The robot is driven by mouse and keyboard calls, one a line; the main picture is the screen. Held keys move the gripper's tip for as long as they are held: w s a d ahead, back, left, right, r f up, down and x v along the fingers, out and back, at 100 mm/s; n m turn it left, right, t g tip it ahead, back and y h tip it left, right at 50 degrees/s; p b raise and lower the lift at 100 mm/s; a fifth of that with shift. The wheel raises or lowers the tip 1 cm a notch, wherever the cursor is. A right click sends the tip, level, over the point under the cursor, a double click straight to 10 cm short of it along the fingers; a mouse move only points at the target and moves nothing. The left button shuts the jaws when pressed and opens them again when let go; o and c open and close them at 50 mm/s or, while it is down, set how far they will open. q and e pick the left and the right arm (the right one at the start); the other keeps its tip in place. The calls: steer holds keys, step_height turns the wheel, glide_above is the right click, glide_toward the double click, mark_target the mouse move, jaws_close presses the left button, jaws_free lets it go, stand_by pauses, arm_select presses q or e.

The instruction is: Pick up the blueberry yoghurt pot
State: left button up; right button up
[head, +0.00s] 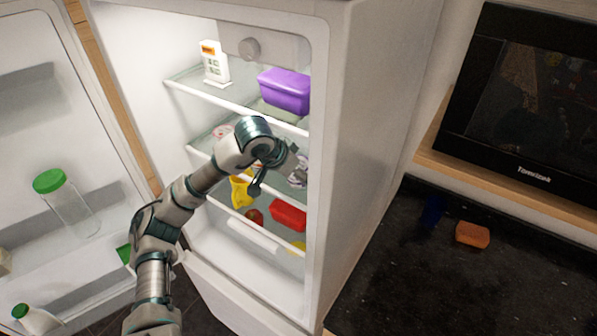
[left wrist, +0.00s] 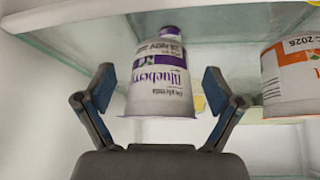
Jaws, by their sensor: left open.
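The blueberry yoghurt pot (left wrist: 158,75) is white with purple lettering that reads upside down in the left wrist view. It lies between and just beyond the two fingertips of my left gripper (left wrist: 159,88), with a gap on both sides. The gripper is open and holds nothing. In the head view my left gripper (head: 262,180) reaches into the open fridge at the middle shelf, and my arm hides part of that shelf. I cannot clearly pick out the pot there. My right gripper is in neither view.
An orange-and-white pot (left wrist: 292,78) stands close to the right in the left wrist view. In the fridge (head: 365,130) a purple box (head: 285,92) and a white carton (head: 214,65) sit above, and a red container (head: 289,214) below. The fridge door (head: 55,130) is open at left.

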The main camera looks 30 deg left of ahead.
arm_select(q)
steer(key=shift+s+a, duration=0.15)
steer(key=shift+a, duration=0.15)
steer(key=c, duration=1.4)
steer(key=shift+d, duration=0.25)
steer(key=shift+r, duration=0.1)
